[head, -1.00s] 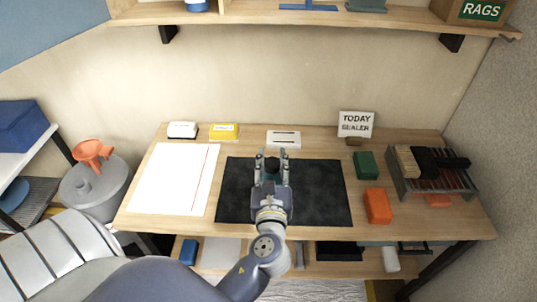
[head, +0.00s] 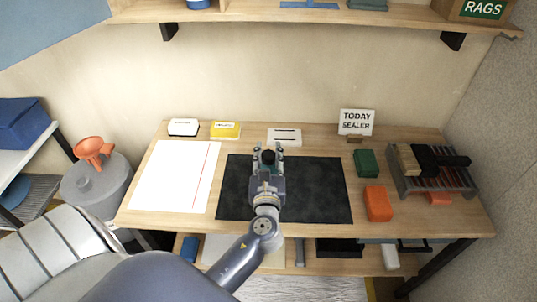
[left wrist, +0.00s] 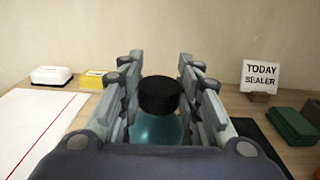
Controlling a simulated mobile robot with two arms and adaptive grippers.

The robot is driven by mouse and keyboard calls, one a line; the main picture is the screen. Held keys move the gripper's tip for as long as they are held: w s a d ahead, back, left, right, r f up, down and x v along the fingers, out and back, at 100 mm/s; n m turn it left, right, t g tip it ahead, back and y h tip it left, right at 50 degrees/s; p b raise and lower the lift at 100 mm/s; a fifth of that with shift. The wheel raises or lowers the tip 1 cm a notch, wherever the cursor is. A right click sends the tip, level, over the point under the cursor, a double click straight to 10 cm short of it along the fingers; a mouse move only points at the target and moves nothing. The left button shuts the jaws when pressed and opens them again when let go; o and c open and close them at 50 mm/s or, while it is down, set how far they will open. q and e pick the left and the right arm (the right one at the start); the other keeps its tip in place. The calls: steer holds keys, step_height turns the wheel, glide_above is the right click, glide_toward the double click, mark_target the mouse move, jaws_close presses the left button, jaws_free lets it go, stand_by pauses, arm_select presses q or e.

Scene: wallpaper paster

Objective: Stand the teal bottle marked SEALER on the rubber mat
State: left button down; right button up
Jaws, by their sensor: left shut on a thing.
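The teal bottle (left wrist: 157,128) with a black cap is between the fingers of my left gripper (head: 267,150), which is shut on it. In the head view only its dark cap (head: 268,156) shows clearly; the gripper hides most of its body, and no label is readable. It looks upright. The black rubber mat (head: 315,190) lies on the bench under my left gripper. The gripper is over the mat's back part; I cannot tell whether the bottle's base touches it. My right gripper is not in view.
A card reading TODAY SEALER (head: 356,122) stands at the back. A green block (head: 366,163) and an orange block (head: 378,203) sit right of the mat, near a rack with brushes (head: 435,170). White paper (head: 172,178) lies left. Yellow (head: 226,130) and white (head: 184,127) boxes stand behind.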

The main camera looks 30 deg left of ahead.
arm_select(q)
steer(key=c, duration=1.5)
jaws_free()
steer(key=shift+f, duration=0.15)
steer(key=shift+c, duration=0.2)
steer(key=o, duration=0.4)
steer(key=b+v, duration=0.1)
steer(key=v, duration=0.5)
steer(key=b+v, duration=0.1)
steer(key=v, duration=0.5)
steer(key=shift+s+r, duration=0.1)
steer(key=shift+r, duration=0.1)
steer(key=shift+a+f, duration=0.1)
steer(key=shift+a, duration=0.05)
